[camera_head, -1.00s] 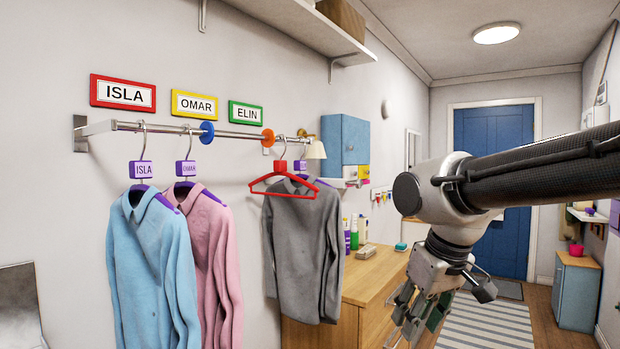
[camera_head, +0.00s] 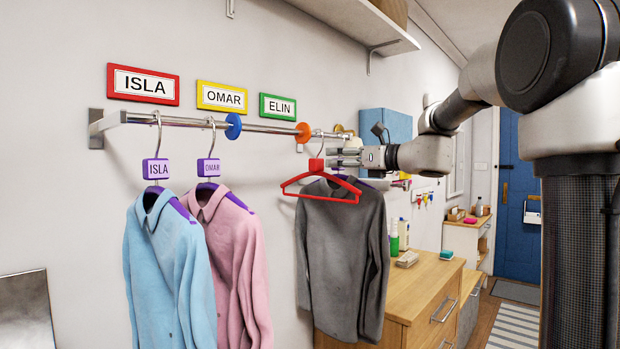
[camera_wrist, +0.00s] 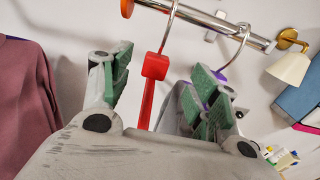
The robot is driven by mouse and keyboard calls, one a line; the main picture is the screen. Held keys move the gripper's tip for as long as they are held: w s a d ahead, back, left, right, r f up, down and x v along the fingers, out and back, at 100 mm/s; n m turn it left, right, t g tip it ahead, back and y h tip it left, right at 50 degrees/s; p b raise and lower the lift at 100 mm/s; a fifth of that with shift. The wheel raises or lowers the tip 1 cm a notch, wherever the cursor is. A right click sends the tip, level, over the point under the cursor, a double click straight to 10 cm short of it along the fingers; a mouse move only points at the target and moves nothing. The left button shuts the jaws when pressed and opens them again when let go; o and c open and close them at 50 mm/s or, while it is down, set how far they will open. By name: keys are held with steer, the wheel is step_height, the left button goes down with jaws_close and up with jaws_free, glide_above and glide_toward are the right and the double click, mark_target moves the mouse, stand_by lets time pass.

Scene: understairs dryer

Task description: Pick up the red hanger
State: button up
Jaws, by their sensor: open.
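The red hanger (camera_head: 316,165) hangs by its metal hook from the wall rail, to the right of the orange disc. It has a red block at its neck and shows no garment of its own; a grey shirt hangs just behind it. My gripper (camera_head: 338,157) is open and empty, close to the right of the red block. In the wrist view the red hanger (camera_wrist: 155,66) shows between the two green-padded fingers of my gripper (camera_wrist: 160,82). The pads look apart from it. The hanger's lower part is hidden by my gripper there.
The rail (camera_head: 260,132) also holds a blue shirt (camera_head: 165,265) and a pink shirt (camera_head: 228,255) on purple-tagged hangers at the left. A second hook (camera_wrist: 238,45) is close to my right finger. A wooden dresser (camera_head: 415,285) stands below, and a shelf (camera_head: 355,30) is above.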

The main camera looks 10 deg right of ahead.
mark_target(320, 161)
steer(key=x, duration=0.4)
steer(key=f+x, duration=0.1)
steer(key=x, duration=0.2)
steer(key=shift+a, duration=0.15)
steer(key=c, duration=1.1)
